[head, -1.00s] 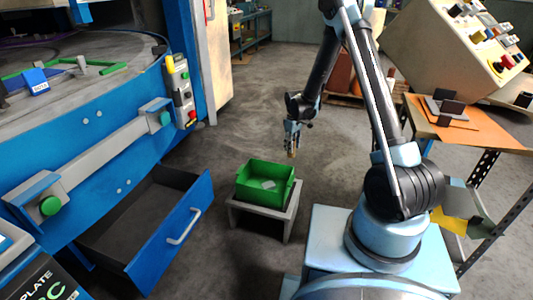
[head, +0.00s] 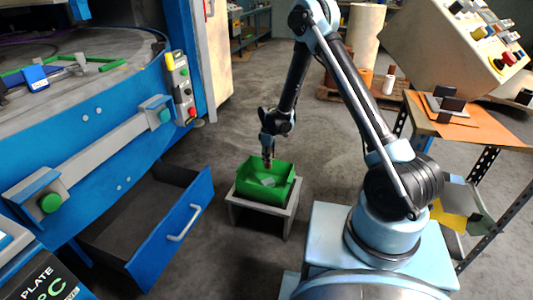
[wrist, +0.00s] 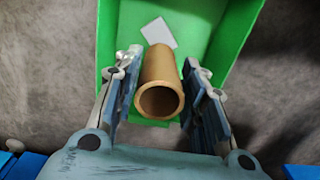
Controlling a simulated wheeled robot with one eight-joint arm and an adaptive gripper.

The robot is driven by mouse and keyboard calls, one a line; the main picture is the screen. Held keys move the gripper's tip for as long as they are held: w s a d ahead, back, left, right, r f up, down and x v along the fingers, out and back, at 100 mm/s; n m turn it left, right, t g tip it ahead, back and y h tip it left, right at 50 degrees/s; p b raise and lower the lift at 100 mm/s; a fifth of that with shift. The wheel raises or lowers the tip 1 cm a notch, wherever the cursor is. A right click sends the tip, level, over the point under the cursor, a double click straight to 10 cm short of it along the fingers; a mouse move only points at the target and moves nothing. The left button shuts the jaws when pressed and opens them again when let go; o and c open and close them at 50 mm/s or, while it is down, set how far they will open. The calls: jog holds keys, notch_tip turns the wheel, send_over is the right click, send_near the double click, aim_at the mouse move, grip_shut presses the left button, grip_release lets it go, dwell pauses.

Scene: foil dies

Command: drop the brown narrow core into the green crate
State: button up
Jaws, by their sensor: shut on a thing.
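The brown narrow core (wrist: 160,84) is a short hollow tube, seen end-on between the fingers in the wrist view. My gripper (wrist: 161,88) is shut on it. The green crate (head: 248,192) sits on a low grey stand in the head view. My gripper (head: 268,160) is above the crate near its back rim, pointing down. In the wrist view the crate (wrist: 222,62) lies below and beyond the core, with a pale flat piece (wrist: 158,32) on its floor. The core is small and partly hidden by the fingers in the head view.
An open blue drawer (head: 170,230) juts out left of the stand (head: 262,212). The blue machine (head: 90,130) fills the left side. An orange-topped table (head: 465,125) stands at right. Grey floor behind the crate is clear.

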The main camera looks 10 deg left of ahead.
jog(key=shift+f, duration=0.75)
jog(key=o, duration=0.9)
jog(key=shift+o, duration=0.2)
notch_tip(320, 180, up, 12)
